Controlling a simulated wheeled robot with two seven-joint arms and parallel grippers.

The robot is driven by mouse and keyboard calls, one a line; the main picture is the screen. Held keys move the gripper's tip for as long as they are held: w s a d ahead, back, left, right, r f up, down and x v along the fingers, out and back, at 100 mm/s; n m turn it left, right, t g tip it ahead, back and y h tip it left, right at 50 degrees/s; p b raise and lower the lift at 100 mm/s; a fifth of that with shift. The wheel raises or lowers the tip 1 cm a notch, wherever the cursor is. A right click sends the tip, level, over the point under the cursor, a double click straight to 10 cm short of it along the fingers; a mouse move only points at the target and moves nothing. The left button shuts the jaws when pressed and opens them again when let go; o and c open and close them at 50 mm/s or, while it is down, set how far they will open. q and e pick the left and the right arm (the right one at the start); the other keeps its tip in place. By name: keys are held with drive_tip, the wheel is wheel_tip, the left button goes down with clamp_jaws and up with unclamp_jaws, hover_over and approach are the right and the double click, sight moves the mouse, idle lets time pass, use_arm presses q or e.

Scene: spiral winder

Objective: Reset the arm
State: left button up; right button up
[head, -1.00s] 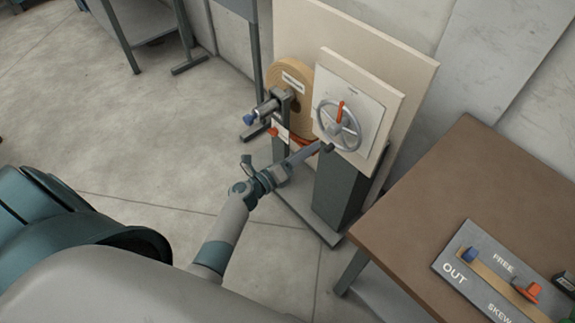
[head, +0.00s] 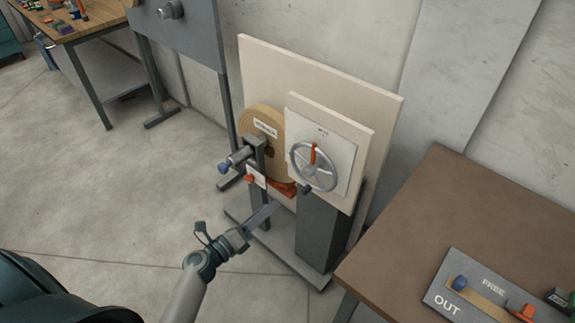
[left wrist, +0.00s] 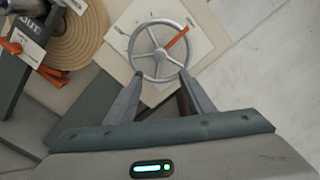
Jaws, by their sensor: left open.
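The spiral winder stands against the wall in the head view, with a pale back panel (head: 320,85). On its front plate is a grey handwheel (head: 314,166) with a red pointer; the wheel also shows in the left wrist view (left wrist: 160,52), just beyond my fingertips. A tan spiral disc (head: 265,130) sits left of the wheel. My left gripper (head: 274,206) is below and left of the wheel in the head view. In the left wrist view my left gripper (left wrist: 162,85) has its fingers apart with nothing between them. My right gripper is not in view.
A brown table (head: 470,220) at the right holds a grey panel (head: 480,290) marked OUT and FREE. A blue-tipped shaft (head: 237,160) sticks out left of the disc. A wooden workbench (head: 70,22) is at the far left. The floor at left is clear.

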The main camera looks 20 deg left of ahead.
use_arm(q)
drive_tip(key=s+d+f+m+g+y+b, duration=0.1)
drive_tip(key=s+f+m+g, duration=0.35)
drive_tip(key=f, duration=0.75)
drive_tip(key=s+d+f+m+g+y, duration=0.1)
drive_tip(key=s+d+f+m+g, duration=0.1)
drive_tip(key=s+f+m, duration=0.75)
drive_tip(key=s+d+f+m+g+y+b, duration=0.1)
drive_tip(key=s+f+m+g, duration=0.3)
drive_tip(key=f, duration=1)
drive_tip(key=s+f+m+g+y, duration=0.1)
drive_tip(key=s+f+m, duration=0.4)
drive_tip(key=s+m, duration=0.4)
drive_tip(key=s+a+f+m+g+y+b, duration=0.1)
drive_tip(key=s+f+m+g, duration=0.1)
drive_tip(key=s+f+m, duration=0.4)
drive_tip(key=s+a+f+m+g+y+b, duration=0.1)
drive_tip(key=s+f+m, duration=0.5)
drive_tip(key=s+m, duration=0.6)
drive_tip(key=shift+s+a+f+m+g, duration=0.25)
drive_tip(key=shift+s+g, duration=0.5)
drive_tip(key=shift+s, duration=1.15)
drive_tip(key=shift+r, duration=0.1)
